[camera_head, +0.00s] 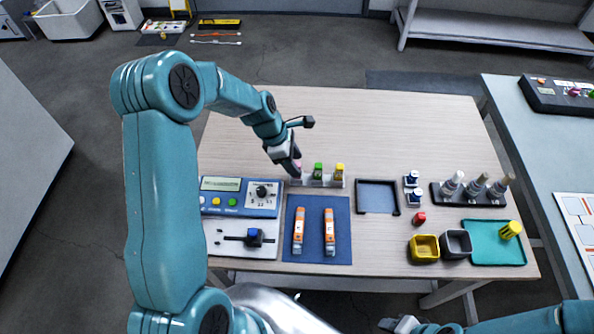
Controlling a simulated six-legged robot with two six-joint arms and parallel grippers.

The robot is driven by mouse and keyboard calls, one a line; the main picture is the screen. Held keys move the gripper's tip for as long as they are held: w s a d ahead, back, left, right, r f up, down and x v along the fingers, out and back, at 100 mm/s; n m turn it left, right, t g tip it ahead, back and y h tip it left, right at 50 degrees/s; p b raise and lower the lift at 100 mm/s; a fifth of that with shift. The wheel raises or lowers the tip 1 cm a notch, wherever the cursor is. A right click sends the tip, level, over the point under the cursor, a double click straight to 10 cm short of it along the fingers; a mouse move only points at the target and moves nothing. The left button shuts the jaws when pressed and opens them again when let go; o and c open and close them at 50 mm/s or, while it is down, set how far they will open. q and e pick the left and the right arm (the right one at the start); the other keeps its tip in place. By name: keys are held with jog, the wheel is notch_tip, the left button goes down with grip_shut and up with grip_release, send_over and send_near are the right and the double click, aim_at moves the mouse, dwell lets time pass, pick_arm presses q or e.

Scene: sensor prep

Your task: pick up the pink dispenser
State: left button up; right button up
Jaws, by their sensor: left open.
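A white rack (325,183) near the middle of the table holds small dispensers with coloured tops, a green one (318,169) and a yellow one (340,170). A pink bit, likely the pink dispenser (298,164), shows at the rack's left end, mostly hidden by my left gripper. My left gripper (290,163) is open and points down at that end, its fingers close to the pink part. I cannot tell whether they touch it. My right gripper (398,324) is low at the bottom edge, away from the rack; its jaw opening is unclear.
A blue mat (318,252) with two orange-and-white tools and a control panel (240,197) lie in front of the rack. To the right are a dark tray (377,197), a bottle stand (470,199), yellow and grey bins and a teal tray (485,255). The table's back is clear.

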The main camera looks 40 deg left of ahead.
aim_at(297, 164)
pick_arm(q)
jog(key=x, duration=0.2)
jog(key=shift+w+a+f, duration=0.1)
jog(key=shift+w+f, duration=0.15)
jog(key=shift+f, duration=0.05)
jog(key=shift+s+r, duration=0.15)
jog(key=shift+c, duration=0.3)
grip_shut()
notch_tip(297, 164, up, 20)
jog(key=c, duration=0.5)
grip_release()
jog(key=shift+c, duration=1.4)
